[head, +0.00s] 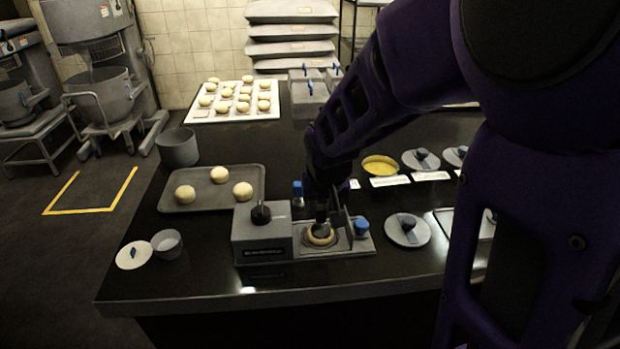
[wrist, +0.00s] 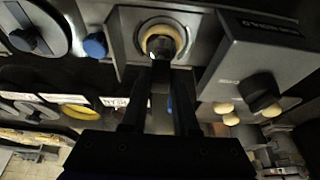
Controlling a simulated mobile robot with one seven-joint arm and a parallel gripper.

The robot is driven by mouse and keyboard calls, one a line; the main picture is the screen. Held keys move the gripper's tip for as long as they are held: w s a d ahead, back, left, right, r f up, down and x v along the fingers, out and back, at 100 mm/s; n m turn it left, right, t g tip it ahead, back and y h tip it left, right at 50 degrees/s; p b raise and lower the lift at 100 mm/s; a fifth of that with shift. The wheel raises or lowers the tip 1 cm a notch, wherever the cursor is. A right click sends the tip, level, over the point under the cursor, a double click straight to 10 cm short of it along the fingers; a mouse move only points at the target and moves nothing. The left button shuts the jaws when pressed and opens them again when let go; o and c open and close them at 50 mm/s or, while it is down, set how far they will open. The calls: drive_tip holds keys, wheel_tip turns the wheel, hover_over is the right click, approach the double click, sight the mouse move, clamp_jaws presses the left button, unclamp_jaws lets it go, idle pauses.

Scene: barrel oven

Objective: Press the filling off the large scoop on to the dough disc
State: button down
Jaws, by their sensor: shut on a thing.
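The pale dough disc (head: 321,237) lies on the round plate of the grey machine (head: 262,233) at the front of the counter. In the wrist view the disc (wrist: 163,32) shows as a pale ring around the end of a dark scoop (wrist: 161,72). My gripper (head: 321,203) is above the disc and shut on the scoop, which points down at the disc's middle. In the wrist view my gripper (wrist: 160,105) has its fingers on either side of the scoop. The filling is hidden or too dark to make out, and I cannot tell whether the scoop touches the disc.
A grey tray (head: 212,205) with three dough balls lies left of the machine. A blue-topped item (head: 362,228) stands close on its right, and a round lid (head: 407,230) beyond. A yellow-filled dish (head: 381,166) is farther back. An empty cup (head: 167,243) stands at the front left.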

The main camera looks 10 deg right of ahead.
drive_tip(key=shift+f, duration=0.1)
drive_tip(key=shift+r+p, duration=2.65)
drive_tip(key=shift+r, duration=0.95)
